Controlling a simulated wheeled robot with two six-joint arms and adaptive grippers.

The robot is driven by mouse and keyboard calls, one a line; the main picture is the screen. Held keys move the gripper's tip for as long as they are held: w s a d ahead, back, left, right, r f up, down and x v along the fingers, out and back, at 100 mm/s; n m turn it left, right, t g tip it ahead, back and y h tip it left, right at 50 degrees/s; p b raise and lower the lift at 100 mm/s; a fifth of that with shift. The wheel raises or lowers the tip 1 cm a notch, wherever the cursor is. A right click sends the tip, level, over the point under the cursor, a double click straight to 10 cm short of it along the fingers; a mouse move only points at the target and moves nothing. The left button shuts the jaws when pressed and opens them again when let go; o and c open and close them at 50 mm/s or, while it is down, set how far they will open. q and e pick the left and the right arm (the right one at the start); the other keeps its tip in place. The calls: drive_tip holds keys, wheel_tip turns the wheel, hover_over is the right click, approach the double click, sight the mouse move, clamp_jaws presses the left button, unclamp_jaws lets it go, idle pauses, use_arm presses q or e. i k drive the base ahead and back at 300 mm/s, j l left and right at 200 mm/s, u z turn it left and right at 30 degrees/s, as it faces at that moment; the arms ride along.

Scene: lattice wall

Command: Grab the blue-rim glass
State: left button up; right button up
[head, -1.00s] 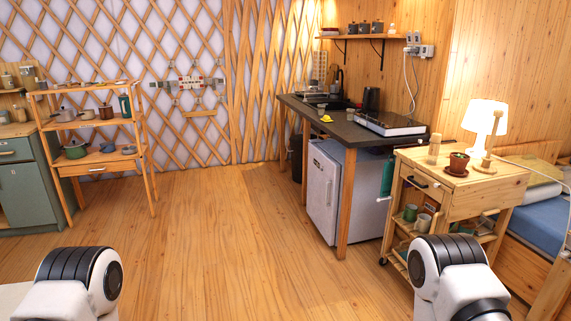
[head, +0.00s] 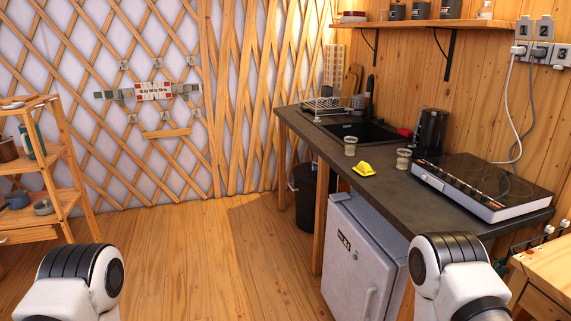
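I cannot make out a glass with a blue rim. Two small pale grey cups stand on the dark counter (head: 325,150): one cup (head: 350,146) in front of the sink, the other cup (head: 403,158) to its right, near the cooktop. Their rims are too small to tell the colour. Only parts of my two arms show at the bottom left and bottom right of the head view. Both grippers are out of view.
A yellow object (head: 363,169) lies between the cups, nearer the counter's front edge. A white fridge (head: 358,262) stands underneath. The floor (head: 190,255) ahead is clear.

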sight(351, 143)
drive_tip(key=i+j+z, duration=0.1)
drive_tip(key=i+z, duration=0.35)
drive_tip(key=i+j+z, duration=0.4)
drive_tip(key=i, duration=0.15)
drive_tip(key=i+j+z, duration=0.45)
drive_tip(key=l, duration=0.1)
